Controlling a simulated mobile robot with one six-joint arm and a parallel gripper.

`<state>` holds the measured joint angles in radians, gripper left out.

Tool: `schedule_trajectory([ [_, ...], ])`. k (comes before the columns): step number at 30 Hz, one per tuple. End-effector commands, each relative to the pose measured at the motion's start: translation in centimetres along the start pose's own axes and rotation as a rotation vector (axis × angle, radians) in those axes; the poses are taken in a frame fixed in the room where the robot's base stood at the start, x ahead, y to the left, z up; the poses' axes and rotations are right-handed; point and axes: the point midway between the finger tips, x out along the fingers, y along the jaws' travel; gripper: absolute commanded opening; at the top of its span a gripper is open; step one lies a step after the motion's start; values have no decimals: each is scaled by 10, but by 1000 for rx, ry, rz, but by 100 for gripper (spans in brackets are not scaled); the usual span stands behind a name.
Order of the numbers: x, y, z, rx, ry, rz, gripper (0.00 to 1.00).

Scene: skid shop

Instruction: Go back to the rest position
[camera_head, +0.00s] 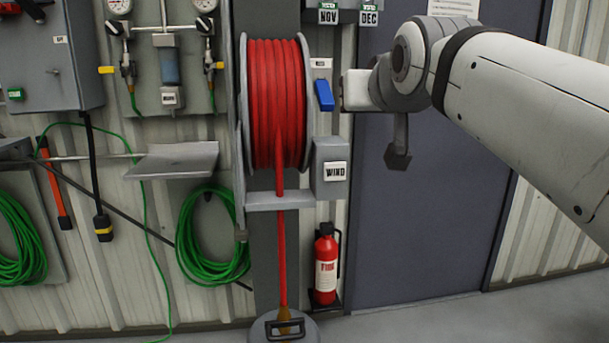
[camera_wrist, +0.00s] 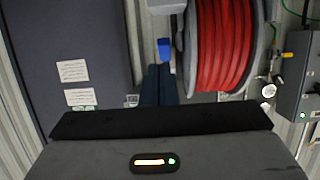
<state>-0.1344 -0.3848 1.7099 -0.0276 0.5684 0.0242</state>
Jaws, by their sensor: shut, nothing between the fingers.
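My gripper (camera_wrist: 158,70) shows in the wrist view as two dark fingers side by side, shut with nothing between them. They point toward the wall, close below the blue lever in that picture; whether they touch anything there I cannot tell. In the head view my arm reaches in from the right, its end in front of the grey door, just right of the blue lever (camera_head: 325,95). The fingers cannot be made out clearly there. The lever also shows in the wrist view (camera_wrist: 164,48).
The red hose reel (camera_head: 274,100) is left of my arm's end, with the WIND box (camera_head: 329,168) below the lever. A red fire extinguisher (camera_head: 326,265) stands lower. The grey door (camera_head: 430,220) is behind the arm. A round grey base (camera_head: 262,331) is on the floor.

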Motion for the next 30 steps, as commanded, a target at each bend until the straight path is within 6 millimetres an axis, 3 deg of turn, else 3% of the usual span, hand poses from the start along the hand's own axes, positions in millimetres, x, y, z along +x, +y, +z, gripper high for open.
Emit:
schedule_trajectory([
  [5, 10, 11, 64, 9, -210, 24, 0],
  [8, 8, 19, 118, 20, -373, 41, 0],
  [12, -17, 29, 213, 46, -655, 64, 0],
  [15, -43, 32, 269, 64, -821, 74, 0],
  [18, -66, 32, 308, 79, -938, 79, 0],
  [23, -84, 32, 337, 91, -1022, 82, 0],
  [30, -85, 32, 340, 92, -1028, 81, 0],
])
